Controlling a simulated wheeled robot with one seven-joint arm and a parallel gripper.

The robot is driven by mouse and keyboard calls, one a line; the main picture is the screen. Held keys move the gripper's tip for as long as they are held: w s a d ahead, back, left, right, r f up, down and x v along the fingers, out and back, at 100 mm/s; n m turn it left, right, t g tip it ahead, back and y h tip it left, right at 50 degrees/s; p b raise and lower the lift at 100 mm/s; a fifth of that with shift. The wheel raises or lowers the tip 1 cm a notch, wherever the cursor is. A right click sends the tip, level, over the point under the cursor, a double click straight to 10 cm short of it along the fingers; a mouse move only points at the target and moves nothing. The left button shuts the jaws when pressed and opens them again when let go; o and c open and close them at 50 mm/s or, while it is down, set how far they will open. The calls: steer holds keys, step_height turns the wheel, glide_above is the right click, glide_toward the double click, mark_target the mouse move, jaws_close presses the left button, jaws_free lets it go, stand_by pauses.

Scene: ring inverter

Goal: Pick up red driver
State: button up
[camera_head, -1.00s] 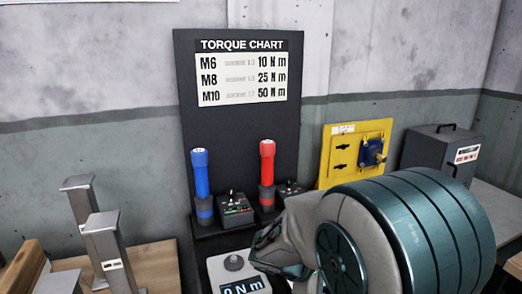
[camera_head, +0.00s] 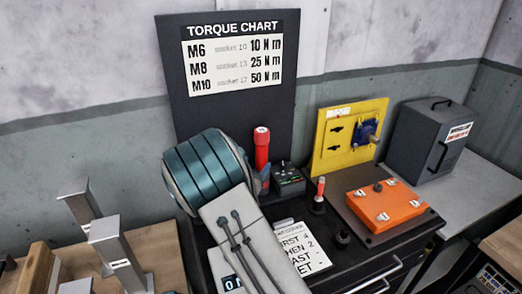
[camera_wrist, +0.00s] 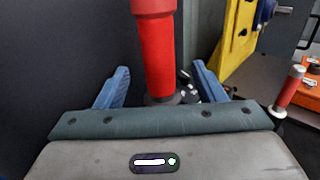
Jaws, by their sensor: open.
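The red driver (camera_head: 262,150) stands upright in its holder in front of the torque chart board, partly hidden by my arm in the head view. In the wrist view the red driver (camera_wrist: 157,55) rises just beyond my gripper (camera_wrist: 163,88). Its lower end sits in a dark round base. My gripper is open, with one blue finger on each side of the driver in the picture. I cannot tell whether the driver is between the fingers or just past them. In the head view my arm hides most of the gripper. The blue driver is hidden behind my arm.
A small black control box (camera_head: 288,180) stands right of the driver. A yellow panel (camera_head: 349,138), an orange box (camera_head: 385,204) and a grey case (camera_head: 432,138) stand further right. A small red-handled tool (camera_head: 319,192) stands in front. The torque chart board (camera_head: 230,110) rises close behind.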

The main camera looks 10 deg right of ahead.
mark_target(264, 152)
steer(key=p+x, duration=0.2)
steer(key=x, duration=0.6)
steer(key=shift+w+f, duration=0.2)
steer(key=c, duration=1.1)
steer(key=shift+r, duration=0.1)
steer(key=shift+c, duration=0.5)
steer(key=shift+r, duration=0.1)
